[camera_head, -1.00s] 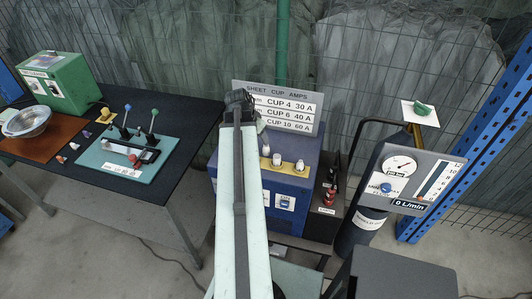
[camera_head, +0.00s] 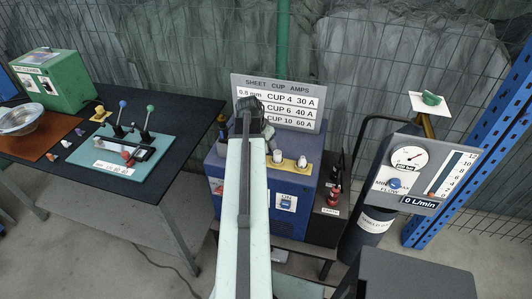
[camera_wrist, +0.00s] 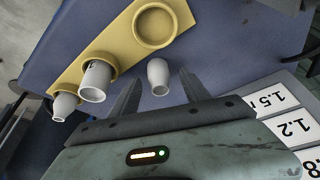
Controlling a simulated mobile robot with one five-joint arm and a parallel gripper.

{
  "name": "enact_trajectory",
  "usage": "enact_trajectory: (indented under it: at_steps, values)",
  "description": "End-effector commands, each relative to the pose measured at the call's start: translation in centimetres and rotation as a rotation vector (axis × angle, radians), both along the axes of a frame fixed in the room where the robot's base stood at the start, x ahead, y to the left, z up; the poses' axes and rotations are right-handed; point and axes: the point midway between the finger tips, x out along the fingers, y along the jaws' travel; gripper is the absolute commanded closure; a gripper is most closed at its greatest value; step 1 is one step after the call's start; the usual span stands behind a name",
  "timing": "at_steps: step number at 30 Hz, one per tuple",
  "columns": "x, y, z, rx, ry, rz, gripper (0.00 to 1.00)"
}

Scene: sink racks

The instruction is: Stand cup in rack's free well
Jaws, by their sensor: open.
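My gripper (camera_wrist: 157,88) is open, its two dark fingers spread on either side of a small white cup (camera_wrist: 158,76). It does not visibly grip the cup. The cup appears to be over or on the blue top beside the yellow rack; its height is unclear. The rack (camera_wrist: 122,40) has one empty round well (camera_wrist: 155,24) and holds two other white cups, a larger one (camera_wrist: 96,80) and a smaller one (camera_wrist: 65,106).
The rack sits on a blue machine (camera_head: 298,203) with a cup-amps sign (camera_head: 278,101) behind it. A gas cylinder (camera_head: 368,235) with a gauge panel (camera_head: 425,172) stands right. A dark bench (camera_head: 165,140) with a teal board (camera_head: 125,150) stands left.

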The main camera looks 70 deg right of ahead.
Motion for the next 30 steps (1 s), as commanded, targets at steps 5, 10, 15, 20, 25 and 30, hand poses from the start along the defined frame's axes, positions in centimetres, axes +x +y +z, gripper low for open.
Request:
enact_trajectory:
  at_steps: [5, 10, 15, 20, 25, 30]
  values:
    - [0.0, 0.0, 0.2, 0.000, 0.000, 0.000, 0.48]
    - [0.0, 0.0, 0.2, 0.000, 0.000, 0.000, 0.96]
    - [0.0, 0.0, 0.2, 0.000, 0.000, 0.000, 1.00]
    - [0.0, 0.0, 0.4, 0.000, 0.000, 0.000, 1.00]
    - [0.0, 0.0, 2.3, 0.000, 0.000, 0.000, 1.00]
    - [0.0, 0.0, 5.8, 0.000, 0.000, 0.000, 1.00]
